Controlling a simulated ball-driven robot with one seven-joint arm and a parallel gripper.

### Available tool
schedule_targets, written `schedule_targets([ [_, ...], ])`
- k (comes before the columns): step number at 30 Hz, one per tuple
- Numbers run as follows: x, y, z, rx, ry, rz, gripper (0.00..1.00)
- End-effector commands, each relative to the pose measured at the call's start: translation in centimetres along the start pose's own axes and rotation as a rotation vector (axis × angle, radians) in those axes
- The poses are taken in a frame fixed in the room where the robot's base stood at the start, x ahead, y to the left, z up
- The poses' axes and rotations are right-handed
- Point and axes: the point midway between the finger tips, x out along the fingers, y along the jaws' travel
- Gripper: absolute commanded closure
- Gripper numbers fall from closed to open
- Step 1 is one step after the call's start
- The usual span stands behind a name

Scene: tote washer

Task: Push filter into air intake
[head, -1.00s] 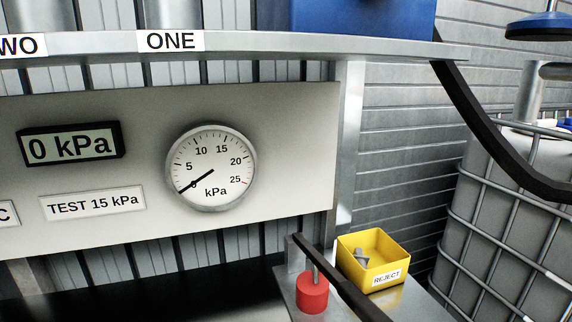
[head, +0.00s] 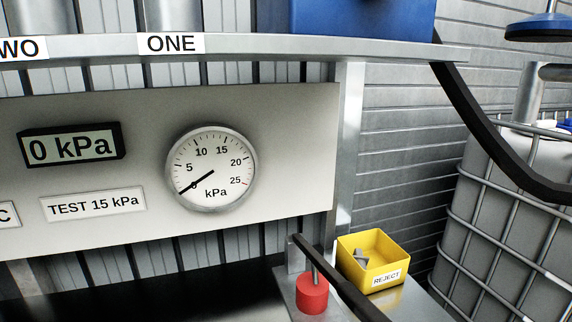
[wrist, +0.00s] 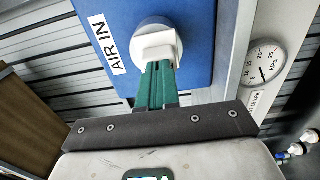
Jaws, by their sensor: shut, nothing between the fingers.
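In the wrist view a white round part with a blocky front (wrist: 158,45), seemingly the filter, sits against the face of a blue box (wrist: 198,62) beside an "AIR IN" label (wrist: 110,44). The intake opening behind it is hidden. My gripper (wrist: 158,68) has its green fingers shut with nothing between them. The fingertips are right at the near side of the white part; I cannot tell whether they touch it. The lower part of the blue box (head: 362,18) shows at the top of the head view; my gripper is not in that view.
A panel carries a dial gauge (head: 210,168) and a display (head: 70,146), both at 0 kPa. A shelf (head: 240,46) runs above. A yellow reject bin (head: 372,260), a red weight (head: 312,294) and a black hose (head: 490,130) are at right, near a caged tank (head: 510,205).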

Motion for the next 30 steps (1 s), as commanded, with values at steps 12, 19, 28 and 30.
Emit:
schedule_targets([
  [12, -0.7, -0.2, 0.1, 0.0, -0.001, -0.004, 1.0],
  [19, -2.4, -0.2, 0.1, 0.0, -0.001, -0.002, 1.0],
  [28, -4.6, -0.1, 0.1, -0.001, -0.002, -0.002, 1.0],
  [30, -5.1, -0.1, 0.0, -0.001, -0.001, -0.002, 1.0],
])
